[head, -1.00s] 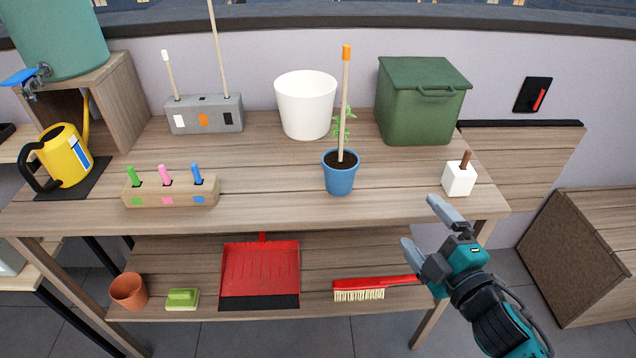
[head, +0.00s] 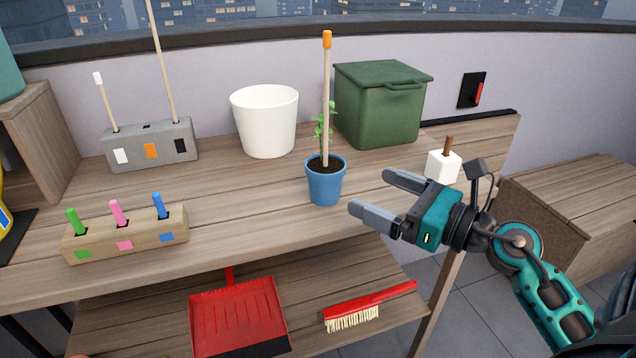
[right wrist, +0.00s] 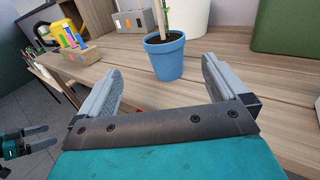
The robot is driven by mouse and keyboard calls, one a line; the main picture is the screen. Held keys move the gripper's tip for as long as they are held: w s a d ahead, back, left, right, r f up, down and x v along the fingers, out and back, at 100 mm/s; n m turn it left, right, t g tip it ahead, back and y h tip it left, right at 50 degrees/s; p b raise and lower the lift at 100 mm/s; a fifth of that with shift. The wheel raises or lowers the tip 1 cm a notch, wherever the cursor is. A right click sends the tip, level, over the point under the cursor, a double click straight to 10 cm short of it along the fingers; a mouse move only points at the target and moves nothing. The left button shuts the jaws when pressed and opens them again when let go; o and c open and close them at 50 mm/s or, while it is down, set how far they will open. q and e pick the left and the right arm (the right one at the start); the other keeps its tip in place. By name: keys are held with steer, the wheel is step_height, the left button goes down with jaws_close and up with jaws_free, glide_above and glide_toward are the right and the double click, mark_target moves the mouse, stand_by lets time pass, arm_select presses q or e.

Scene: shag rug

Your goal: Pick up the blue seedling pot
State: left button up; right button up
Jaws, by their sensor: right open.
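The blue seedling pot (head: 325,187) stands upright on the wooden bench top near its front edge, holding dark soil, a green seedling and a tall orange-tipped stick. My right gripper (head: 371,191) is open and empty just right of the pot, fingers pointing toward it, not around it. In the right wrist view the pot (right wrist: 166,60) is ahead, beyond the fingertips and roughly between their lines. My left gripper (right wrist: 40,139) shows small at the left edge of the right wrist view, its fingers apart and empty, away from the pot.
A white planter (head: 266,122) and a green lidded bin (head: 383,108) stand behind the pot. A white block (head: 443,167) is right, near my right gripper. A wooden marker holder (head: 125,235) is left. A red dustpan (head: 238,315) and brush (head: 368,305) lie on the lower shelf.

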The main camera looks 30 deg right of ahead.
mark_target(329, 170)
steer(key=x, duration=0.5)
steer(key=shift+w+a+p, duration=0.1)
steer(key=shift+w+p, duration=0.3)
steer(key=shift+d+x, duration=0.15)
steer(key=shift+x, duration=1.2)
steer(key=shift+d+x, duration=0.15)
steer(key=shift+x, duration=1.2)
steer(key=shift+w+f, duration=0.1)
steer(key=shift+f, duration=0.1)
steer(key=shift+c, duration=0.2)
steer(key=c, duration=1.1)
